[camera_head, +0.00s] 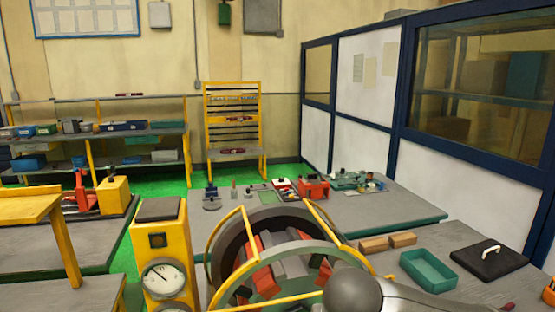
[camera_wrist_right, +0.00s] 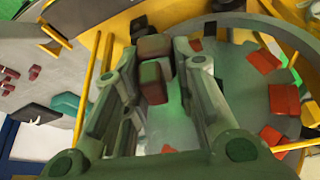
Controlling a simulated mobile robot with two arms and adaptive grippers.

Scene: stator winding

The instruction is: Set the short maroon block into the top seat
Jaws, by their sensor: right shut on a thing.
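In the right wrist view my right gripper (camera_wrist_right: 155,60) is shut on a short maroon block (camera_wrist_right: 153,82), held between its two fingers. Another reddish face (camera_wrist_right: 153,46) shows just beyond it; I cannot tell whether it is the same block or another. The stator ring (camera_head: 308,257) stands in the lower middle of the head view, with red blocks (camera_head: 265,282) set inside it. The ring also fills the right of the wrist view, with red blocks (camera_wrist_right: 284,99) around it. The top seat cannot be made out clearly. My left gripper is not in view.
Yellow bars (camera_head: 223,232) frame the ring. A yellow post with a dial (camera_head: 163,278) stands to its left. A green tray (camera_head: 428,270), tan blocks (camera_head: 388,242) and a black board with a white handle (camera_head: 489,258) lie on the bench at right. Small maroon pieces (camera_wrist_right: 35,72) lie at the wrist view's left.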

